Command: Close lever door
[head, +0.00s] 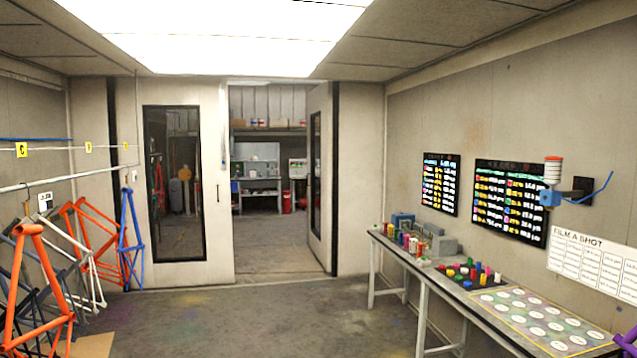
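The doorway stands in the far wall, with a doorway gap in the middle. Its right door leaf (326,205) is open, swung away from me on the right side of the gap, with a narrow dark window seen at a steep angle. A small handle shows near its far edge, too small to make out its shape. The left door leaf (219,245) has a tall dark window (173,185) and looks flush with the wall, with a slim dark pull near its right edge. Neither of my grippers is in view.
Bicycle frames (40,270) hang from a rail at left. A workbench (470,298) with paint jars runs along the right wall. The grey floor (240,310) between is clear up to the doorway. Shelves (257,175) stand in the room beyond.

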